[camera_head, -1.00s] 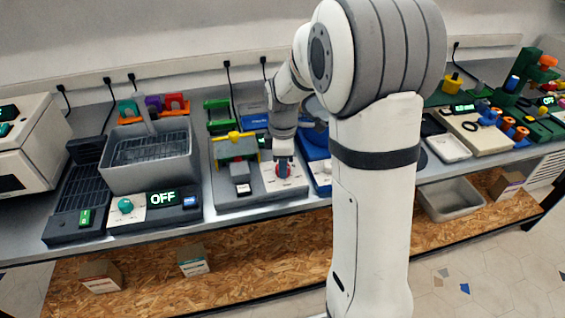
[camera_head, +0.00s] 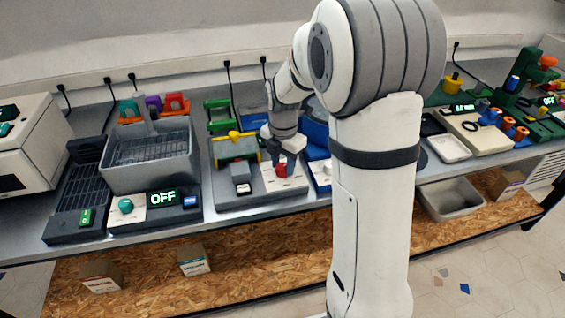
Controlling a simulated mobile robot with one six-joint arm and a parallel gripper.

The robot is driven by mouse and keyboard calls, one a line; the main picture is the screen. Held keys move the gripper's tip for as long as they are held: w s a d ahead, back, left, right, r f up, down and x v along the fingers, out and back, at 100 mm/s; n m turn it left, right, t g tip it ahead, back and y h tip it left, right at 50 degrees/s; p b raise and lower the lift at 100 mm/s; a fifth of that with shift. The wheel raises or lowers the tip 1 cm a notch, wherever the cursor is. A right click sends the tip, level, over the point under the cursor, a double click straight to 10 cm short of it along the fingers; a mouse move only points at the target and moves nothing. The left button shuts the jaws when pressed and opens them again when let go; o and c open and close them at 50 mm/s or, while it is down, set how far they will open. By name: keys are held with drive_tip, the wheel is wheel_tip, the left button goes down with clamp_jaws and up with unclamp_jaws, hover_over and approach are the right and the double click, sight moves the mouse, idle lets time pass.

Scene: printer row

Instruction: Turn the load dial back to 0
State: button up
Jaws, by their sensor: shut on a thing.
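The load dial (camera_head: 281,172) is red and sits on a white panel (camera_head: 295,184) at the right of the grey machine in the middle of the bench. My gripper (camera_head: 283,163) comes down from above and is shut on the dial. Its fingers cover part of the dial. The dial's pointer and scale marks are too small to read.
The grey machine (camera_head: 222,195) carries a green cylinder with a yellow handle (camera_head: 235,135). To its left stand a grey basket (camera_head: 150,170) and a unit with a display (camera_head: 163,198) reading OFF. A blue machine (camera_head: 313,153) stands close on the right, partly behind my arm.

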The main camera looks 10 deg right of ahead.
sight(283, 166)
drive_tip(key=shift+n, duration=0.7)
drive_tip(key=o, duration=1)
drive_tip(key=shift+r, duration=0.1)
wheel_tip(283, 166, up, 8)
drive_tip(key=shift+f, duration=0.2)
